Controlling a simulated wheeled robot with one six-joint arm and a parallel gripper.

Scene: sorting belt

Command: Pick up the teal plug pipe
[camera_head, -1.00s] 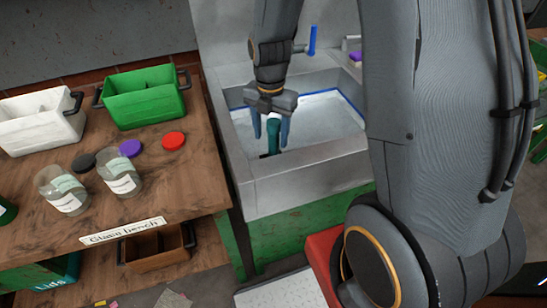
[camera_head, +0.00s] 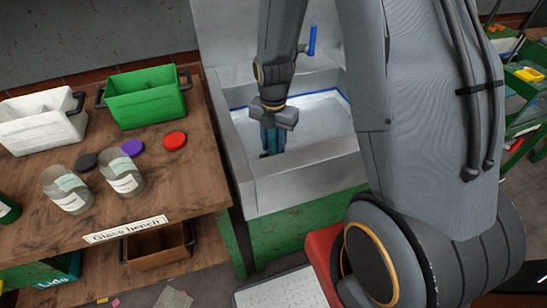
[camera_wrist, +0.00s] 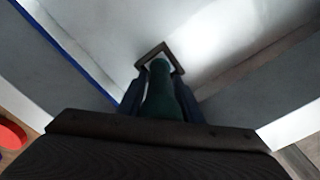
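The teal plug pipe (camera_wrist: 160,92) stands in the grey sink, with its body between the two blue fingers of my gripper (camera_wrist: 160,98) in the wrist view. The fingers lie close along both sides of the pipe, and I see no clear gap there. In the head view, my gripper (camera_head: 271,140) points down into the sink. The pipe is mostly hidden behind the fingers in that view. A dark square frame (camera_wrist: 153,50) shows by the pipe's far end.
The sink (camera_head: 305,165) has raised walls around my gripper. To its left, a wooden bench (camera_head: 190,195) holds a green bin (camera_head: 145,106), a white bin (camera_head: 38,130), glass jars (camera_head: 122,176) and lids, including a red one (camera_head: 174,140).

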